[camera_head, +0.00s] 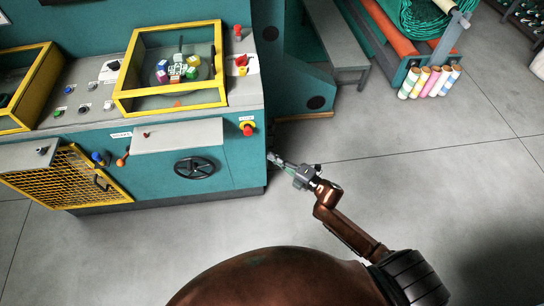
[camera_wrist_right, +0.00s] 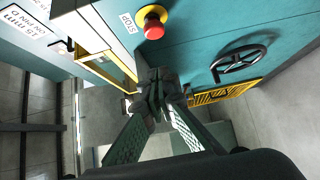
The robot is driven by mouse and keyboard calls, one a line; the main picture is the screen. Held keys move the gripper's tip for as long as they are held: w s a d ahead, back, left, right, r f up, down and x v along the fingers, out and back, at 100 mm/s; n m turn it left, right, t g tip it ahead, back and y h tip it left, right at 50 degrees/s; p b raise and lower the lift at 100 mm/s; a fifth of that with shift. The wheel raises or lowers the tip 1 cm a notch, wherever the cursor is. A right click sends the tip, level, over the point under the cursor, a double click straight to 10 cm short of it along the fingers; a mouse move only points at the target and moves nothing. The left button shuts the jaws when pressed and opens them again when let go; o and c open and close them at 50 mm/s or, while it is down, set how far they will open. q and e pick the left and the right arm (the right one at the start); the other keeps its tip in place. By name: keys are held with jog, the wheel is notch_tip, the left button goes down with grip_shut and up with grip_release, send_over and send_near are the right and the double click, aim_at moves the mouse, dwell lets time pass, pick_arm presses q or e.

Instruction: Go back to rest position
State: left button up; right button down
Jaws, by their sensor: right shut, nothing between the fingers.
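My right gripper (camera_head: 274,158) is shut and empty. It is just off the right front corner of the teal machine (camera_head: 225,158), below the level of its control panel. In the right wrist view its fingers (camera_wrist_right: 158,88) come together in the middle of the picture with nothing between them. My right arm reaches up to it from the bottom right of the head view. I cannot tell from these views whether the gripper touches the machine. My left gripper and left arm are not in the head view.
The machine's front has a red stop button (camera_head: 248,129), also in the right wrist view (camera_wrist_right: 154,24), a black handwheel (camera_head: 195,167) and a yellow mesh guard (camera_head: 70,178). Several coloured rolls (camera_head: 430,81) stand at the upper right. The grey floor (camera_head: 430,165) on the right is clear.

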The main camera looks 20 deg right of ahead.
dwell(0.3)
jog(key=s+d+f+m+g+h, duration=0.15)
jog(key=d+f+m, duration=0.25)
jog(key=f, duration=0.5)
jog(key=s+d+f+m+h, duration=0.2)
jog(key=d+f+m+h, duration=0.15)
jog(key=f, duration=0.55)
jog(key=s+d+f+m+g+h, duration=0.2)
jog(key=s+d+f+m, duration=0.1)
jog(key=s+f, duration=0.55)
jog(key=s+d+f+m+g+h, duration=0.1)
jog(key=s+d+f+m+g, duration=0.15)
jog(key=s+f, duration=0.6)
jog(key=s+f+m+g+h, duration=0.1)
jog(key=s+f+m+g, duration=0.4)
jog(key=s+f, duration=1.1)
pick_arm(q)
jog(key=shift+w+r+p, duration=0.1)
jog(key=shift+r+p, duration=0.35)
pick_arm(e)
jog(key=s+a+f+m+g, duration=0.2)
jog(key=s, duration=0.9)
jog(key=s+a+f+m+g, duration=0.2)
jog(key=s, duration=0.9)
jog(key=shift+s+f+m, duration=0.25)
jog(key=shift+m, duration=0.05)
